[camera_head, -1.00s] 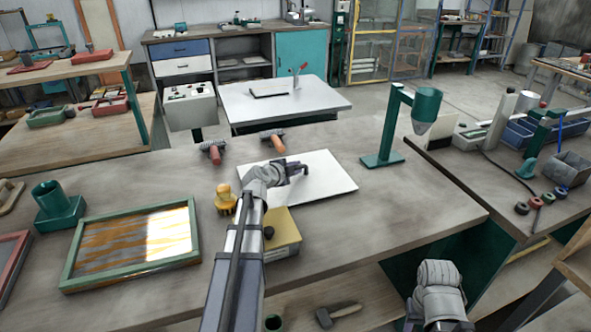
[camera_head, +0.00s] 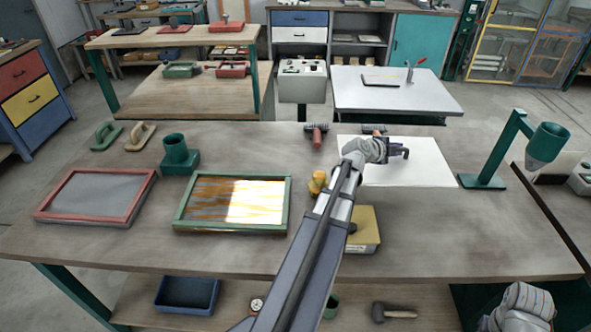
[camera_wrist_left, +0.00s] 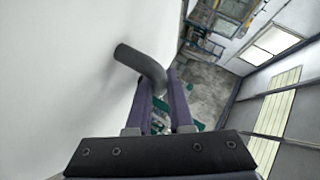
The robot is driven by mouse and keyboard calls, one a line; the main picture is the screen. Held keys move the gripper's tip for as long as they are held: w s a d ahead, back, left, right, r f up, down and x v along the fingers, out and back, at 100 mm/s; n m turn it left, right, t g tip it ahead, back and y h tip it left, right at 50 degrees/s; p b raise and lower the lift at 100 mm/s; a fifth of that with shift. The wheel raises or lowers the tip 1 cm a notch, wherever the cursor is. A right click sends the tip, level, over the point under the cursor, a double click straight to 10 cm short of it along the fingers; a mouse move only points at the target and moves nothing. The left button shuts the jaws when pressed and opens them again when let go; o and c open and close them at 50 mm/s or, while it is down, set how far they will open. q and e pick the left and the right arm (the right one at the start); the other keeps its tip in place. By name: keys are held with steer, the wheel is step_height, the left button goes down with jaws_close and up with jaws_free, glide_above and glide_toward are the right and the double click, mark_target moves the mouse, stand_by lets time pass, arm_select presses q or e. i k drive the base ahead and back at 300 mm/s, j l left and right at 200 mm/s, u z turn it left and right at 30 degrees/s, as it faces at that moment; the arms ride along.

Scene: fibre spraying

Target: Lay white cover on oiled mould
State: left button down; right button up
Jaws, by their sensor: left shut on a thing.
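The white cover (camera_head: 425,170) is a flat white sheet at the right of the workbench, with a grey bent handle (camera_wrist_left: 140,62) that shows in the left wrist view. My left gripper (camera_head: 398,151) is shut on this handle. Its purple fingers (camera_wrist_left: 157,88) close around the handle in the left wrist view. Whether the cover touches the bench or hangs just above it, I cannot tell. The oiled mould (camera_head: 181,214) has a green frame and a shiny amber-streaked inside. It lies uncovered, left of my gripper. My right arm's wrist shows at the lower right; its fingers are hidden.
A red-framed mould (camera_head: 146,201) lies left of the green one. A green cup (camera_head: 176,152), a yellow-orange brush (camera_head: 317,182), a yellow box (camera_head: 362,226) and a roller (camera_head: 317,135) stand nearby.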

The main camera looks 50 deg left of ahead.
mark_target(235, 197)
steer(key=k+j, duration=0.6)
steer(key=k, duration=0.15)
steer(key=k+j, duration=0.55)
steer(key=k, duration=0.2)
